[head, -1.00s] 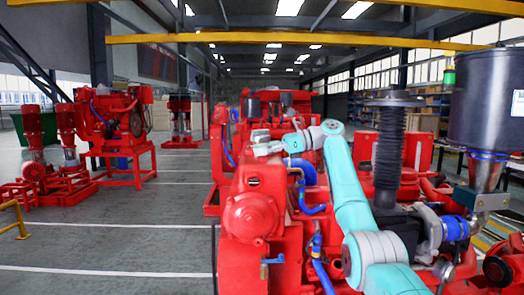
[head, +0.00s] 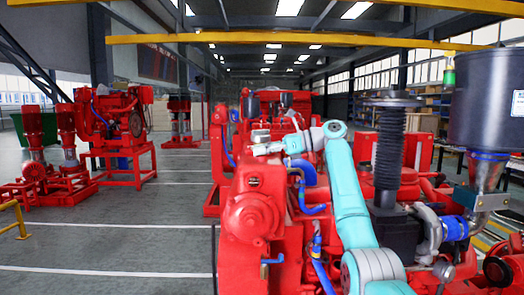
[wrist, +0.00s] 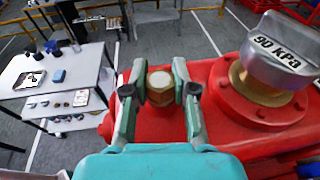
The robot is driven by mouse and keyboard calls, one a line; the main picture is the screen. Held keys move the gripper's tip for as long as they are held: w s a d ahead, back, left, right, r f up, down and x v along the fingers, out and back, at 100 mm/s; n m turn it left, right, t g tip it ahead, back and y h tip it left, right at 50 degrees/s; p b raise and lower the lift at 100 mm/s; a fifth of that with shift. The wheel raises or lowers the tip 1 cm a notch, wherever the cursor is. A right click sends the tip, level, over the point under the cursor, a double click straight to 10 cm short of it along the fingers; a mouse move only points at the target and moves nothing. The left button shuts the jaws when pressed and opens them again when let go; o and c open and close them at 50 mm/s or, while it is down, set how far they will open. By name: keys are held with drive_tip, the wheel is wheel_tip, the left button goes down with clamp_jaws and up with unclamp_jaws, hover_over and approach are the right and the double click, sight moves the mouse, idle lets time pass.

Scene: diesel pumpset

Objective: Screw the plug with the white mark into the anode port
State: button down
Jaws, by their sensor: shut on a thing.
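A brass hex plug (wrist: 160,90) with a white mark on its top sits between my fingers in the wrist view. My gripper (wrist: 159,76) is shut on it, one finger on each side. The plug is over the edge of a red engine housing (wrist: 217,80). Its lower end is hidden, so I cannot tell whether it is in a port or above it. No port labelled as the anode port is readable. In the head view my arm reaches over the red pumpset (head: 252,210), and the plug cannot be made out there.
A metal filler cap marked 90 kPa (wrist: 282,50) stands on a red flange close right of my gripper. A grey table (wrist: 55,75) with small parts stands at the left. A black funnel-shaped vessel (head: 488,100) is at the right in the head view.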

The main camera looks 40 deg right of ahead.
drive_tip(key=m+t+h, duration=0.2)
drive_tip(key=h, duration=0.1)
drive_tip(key=m+t+h, duration=0.2)
drive_tip(key=m+h, duration=0.1)
drive_tip(key=shift+a+f, duration=0.15)
drive_tip(key=m+t+h, duration=0.1)
drive_tip(key=m+h, duration=0.3)
drive_tip(key=h, duration=0.1)
drive_tip(key=shift+m+h, duration=0.7)
drive_tip(key=shift+h, duration=0.1)
drive_tip(key=c, duration=1.1)
unclamp_jaws()
drive_tip(key=shift+o, duration=0.2)
